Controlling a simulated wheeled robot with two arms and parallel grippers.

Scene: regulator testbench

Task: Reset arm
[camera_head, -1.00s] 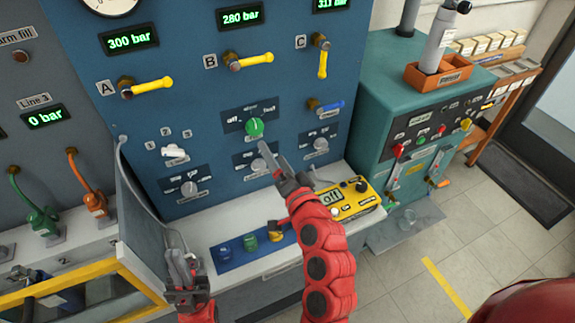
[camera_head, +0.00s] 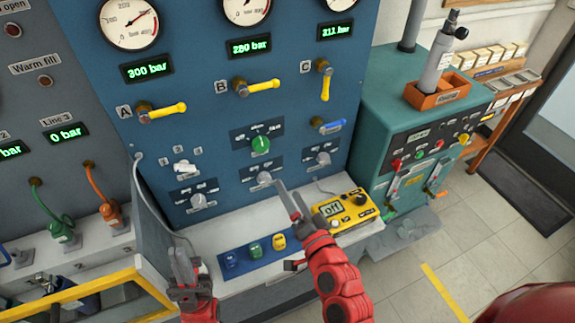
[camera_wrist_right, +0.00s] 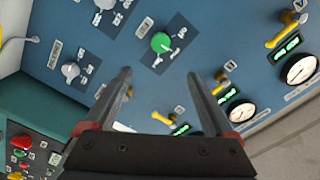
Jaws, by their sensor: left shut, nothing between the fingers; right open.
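My right gripper (camera_head: 287,203) is open and empty in the head view, in front of the blue panel's lower knobs and above the white ledge. In the right wrist view its two fingers (camera_wrist_right: 160,100) stand apart with only the panel behind them. My left gripper (camera_head: 182,270) is shut and empty at the lower left of the head view, near a grey cable. The blue panel (camera_head: 215,120) carries a green knob (camera_head: 260,144), which also shows in the right wrist view (camera_wrist_right: 161,42), and yellow valve handles at A (camera_head: 165,110), B (camera_head: 260,88) and C (camera_head: 326,88).
A yellow meter (camera_head: 343,211) reading "off" lies on the white ledge (camera_head: 220,235), right of the right gripper. A yellow-framed box (camera_head: 95,290) stands at left. A teal cabinet (camera_head: 385,90) stands at right, with open floor beyond.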

